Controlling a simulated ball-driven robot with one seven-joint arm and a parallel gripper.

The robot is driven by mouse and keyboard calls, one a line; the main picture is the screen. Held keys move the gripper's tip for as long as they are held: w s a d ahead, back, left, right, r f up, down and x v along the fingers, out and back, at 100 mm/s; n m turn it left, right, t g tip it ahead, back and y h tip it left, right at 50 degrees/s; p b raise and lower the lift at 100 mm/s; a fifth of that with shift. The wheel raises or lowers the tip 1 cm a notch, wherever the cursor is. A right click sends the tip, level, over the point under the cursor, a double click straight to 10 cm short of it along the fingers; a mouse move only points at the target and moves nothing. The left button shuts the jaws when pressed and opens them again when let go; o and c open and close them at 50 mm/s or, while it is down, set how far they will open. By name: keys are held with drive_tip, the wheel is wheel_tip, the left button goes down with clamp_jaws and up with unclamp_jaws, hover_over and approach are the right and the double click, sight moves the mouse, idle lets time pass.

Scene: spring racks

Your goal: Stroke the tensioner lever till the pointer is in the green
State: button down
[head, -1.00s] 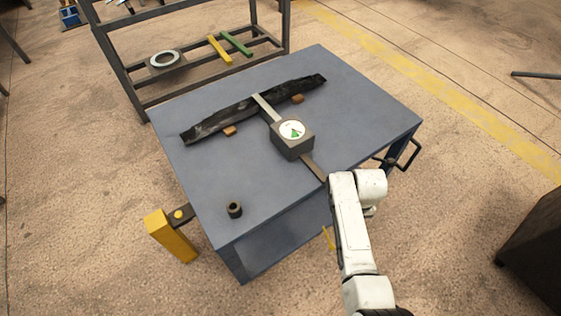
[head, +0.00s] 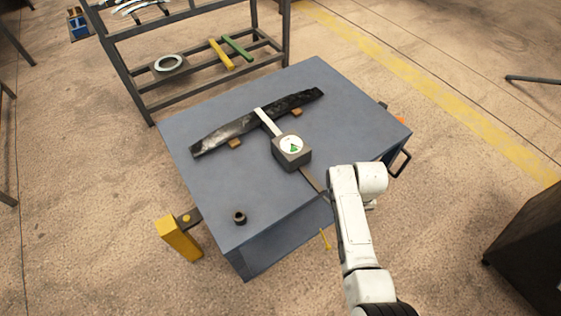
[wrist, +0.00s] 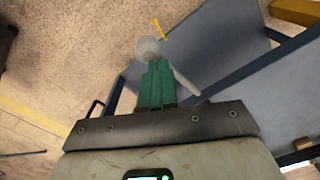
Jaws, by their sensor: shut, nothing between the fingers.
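The tensioner (head: 291,153) is a dark box with a round white dial on the blue-grey table. The dial has a green patch; I cannot make out where the pointer stands. Its dark lever (head: 314,182) reaches toward the table's front edge, and its end is hidden by my white arm. A pale strap (head: 266,121) runs from the box over a black leaf spring (head: 226,132). In the wrist view my gripper (wrist: 157,68) is shut and empty, its green fingers together. A pale rounded thing (wrist: 147,47) lies beyond the tips; I cannot tell what it is or whether they touch.
A small dark ring (head: 239,217) sits at the table's left front corner. A yellow post (head: 179,238) stands left of the table. A dark rack (head: 137,82) stands behind. A dark cabinet (head: 527,250) is at the right. Open floor lies right of the table.

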wheel_tip(320, 180, up, 4)
drive_tip(key=p, duration=0.2)
drive_tip(key=shift+s+d+r+p, duration=0.1)
drive_tip(key=shift+s+p, duration=0.05)
drive_tip(key=shift+p, duration=0.2)
drive_tip(key=shift+r+b, duration=0.2)
drive_tip(key=shift+b, duration=0.15)
drive_tip(key=shift+r, duration=0.95)
wheel_tip(320, 180, down, 18)
drive_tip(key=f+b, duration=0.1)
drive_tip(key=b, duration=1.4)
wheel_tip(320, 180, up, 16)
drive_tip(key=p, duration=1.5)
drive_tip(key=shift+r, duration=1.55)
